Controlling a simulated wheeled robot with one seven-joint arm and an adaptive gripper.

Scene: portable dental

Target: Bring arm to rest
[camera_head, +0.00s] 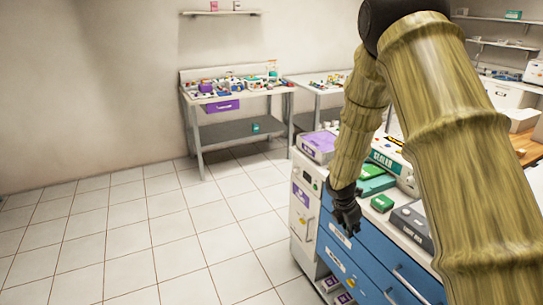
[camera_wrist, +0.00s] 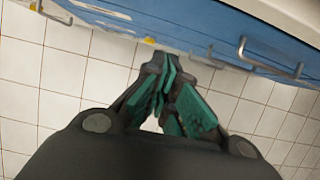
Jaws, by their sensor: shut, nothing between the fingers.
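My arm, with a bamboo-like surface, comes in from the upper right of the head view and hangs down in front of a blue drawer cabinet (camera_head: 370,262). My gripper (camera_head: 349,226) is at its lower end, dark, beside the cabinet's front top edge. In the wrist view my gripper (camera_wrist: 165,75) has its green-padded fingers drawn together at the tips, with nothing between them. The blue cabinet front (camera_wrist: 210,25) and a drawer handle (camera_wrist: 268,62) lie just beyond the fingertips. Tiled floor shows below them.
Green boxes (camera_head: 376,183), a grey box (camera_head: 410,222) and a purple-topped box (camera_head: 318,145) stand on the cabinet top near the arm. A cluttered workbench (camera_head: 222,131) stands at the back wall. The tiled floor (camera_head: 130,235) at left is clear.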

